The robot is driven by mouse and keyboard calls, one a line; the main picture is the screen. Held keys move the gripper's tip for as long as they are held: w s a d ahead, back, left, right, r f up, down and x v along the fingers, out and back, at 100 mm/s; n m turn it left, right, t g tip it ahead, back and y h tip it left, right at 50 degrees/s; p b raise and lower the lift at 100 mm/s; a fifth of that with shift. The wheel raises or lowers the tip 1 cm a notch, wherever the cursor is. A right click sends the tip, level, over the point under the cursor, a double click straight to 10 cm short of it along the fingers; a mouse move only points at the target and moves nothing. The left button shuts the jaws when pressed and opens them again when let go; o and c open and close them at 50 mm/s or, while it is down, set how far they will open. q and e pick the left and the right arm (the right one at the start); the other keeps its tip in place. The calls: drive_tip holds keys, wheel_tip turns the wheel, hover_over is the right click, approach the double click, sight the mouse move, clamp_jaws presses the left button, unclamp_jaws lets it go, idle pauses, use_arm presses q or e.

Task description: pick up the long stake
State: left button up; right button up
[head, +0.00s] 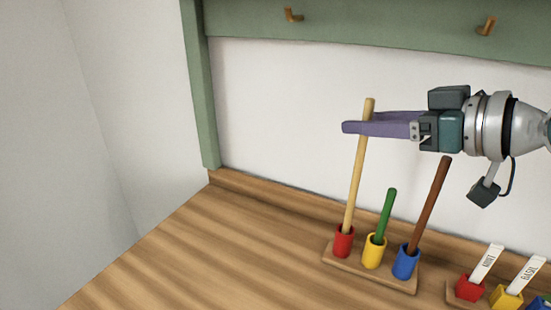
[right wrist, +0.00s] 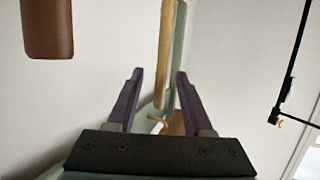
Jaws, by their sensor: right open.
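The long tan stake (head: 356,180) stands, slightly tilted, in a red cup (head: 344,241) on a wooden rack. My right gripper (head: 358,122), with purple fingers, comes in from the right at the stake's upper end. It is open, and the stake's top rises a little above the fingers. In the right wrist view, the stake (right wrist: 164,55) shows between the two spread fingers (right wrist: 159,75). I cannot tell whether either finger touches it. My left gripper is out of view.
A shorter green stake (head: 386,214) stands in a yellow cup, and a brown stake (head: 431,200) in a blue cup, below my right gripper. Labelled blocks (head: 470,287) stand at lower right. A green rail with pegs (head: 487,25) is above. The wooden top at left is clear.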

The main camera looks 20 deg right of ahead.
drive_tip(key=x, duration=0.4)
drive_tip(key=shift+f, duration=0.1)
clamp_jaws()
idle(0.3)
idle(0.9)
